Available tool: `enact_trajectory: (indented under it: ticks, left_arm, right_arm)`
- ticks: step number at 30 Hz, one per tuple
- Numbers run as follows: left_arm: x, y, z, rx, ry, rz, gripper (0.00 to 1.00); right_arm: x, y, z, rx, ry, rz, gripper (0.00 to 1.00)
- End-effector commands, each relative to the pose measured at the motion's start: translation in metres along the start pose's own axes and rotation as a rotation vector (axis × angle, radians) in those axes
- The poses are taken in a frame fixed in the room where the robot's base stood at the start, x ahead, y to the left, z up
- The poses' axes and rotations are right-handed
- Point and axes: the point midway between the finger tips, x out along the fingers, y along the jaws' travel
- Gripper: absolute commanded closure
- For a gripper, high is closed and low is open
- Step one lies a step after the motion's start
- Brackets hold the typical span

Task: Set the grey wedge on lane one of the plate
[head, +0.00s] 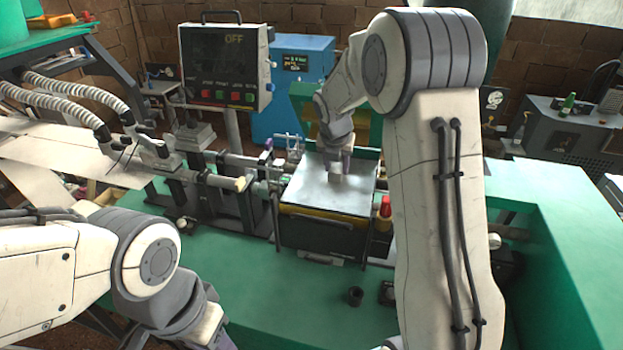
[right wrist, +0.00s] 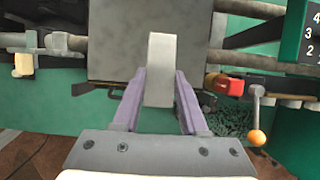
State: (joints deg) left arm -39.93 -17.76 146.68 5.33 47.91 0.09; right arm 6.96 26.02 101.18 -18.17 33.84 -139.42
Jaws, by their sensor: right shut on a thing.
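My right gripper (head: 338,170) is over the flat metal plate (head: 312,196) in the head view. In the right wrist view my right gripper (right wrist: 160,108) has its purple fingers on either side of the grey wedge (right wrist: 161,65) and is shut on it. The wedge's far end sticks out past the fingertips, in front of the grey plate (right wrist: 113,45). In the head view the wedge shows only as a small grey piece. I cannot tell whether it touches the plate. I cannot make out lane marks.
A board with numbers (right wrist: 312,35) stands at the right in the wrist view. A lever with an orange knob (right wrist: 256,137) is below it. A red-topped item (head: 385,207) stands right of the plate. A small dark cup (head: 355,296) stands on the green bench (head: 290,310), which has free room in front.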

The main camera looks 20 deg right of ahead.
Motion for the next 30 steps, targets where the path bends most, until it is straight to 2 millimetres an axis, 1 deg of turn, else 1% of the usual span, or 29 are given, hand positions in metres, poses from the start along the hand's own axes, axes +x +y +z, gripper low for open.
enact_trajectory:
  ticks: [1,9,12,15,20,27,30]
  left_arm:
    - [-0.005,0.0,0.0,0.0,0.0,0.0,0.5]
    - [-0.028,0.002,-0.002,-0.001,0.0,0.0,0.5]
    - [-0.034,0.002,-0.002,-0.001,0.0,0.0,0.5]
    - [-0.037,0.003,-0.002,0.0,0.0,0.0,0.5]
    - [-0.041,0.003,-0.002,0.001,0.0,0.0,0.5]
    - [-0.055,0.004,-0.003,0.003,0.0,0.0,0.5]
    - [-0.055,0.004,-0.003,0.003,0.0,0.0,0.5]
  right_arm:
    - [0.006,0.006,0.003,-0.003,0.004,-0.001,1.0]
    - [0.054,0.052,0.025,0.001,0.004,-0.002,1.0]
    - [0.069,0.067,0.03,0.0,0.004,-0.002,1.0]
    - [0.079,0.077,0.035,0.001,0.002,-0.001,1.0]
    - [0.087,0.084,0.036,0.0,0.003,-0.002,1.0]
    - [0.117,0.084,0.023,-0.001,0.004,-0.003,1.0]
    - [0.122,0.084,0.021,0.0,0.001,-0.001,1.0]
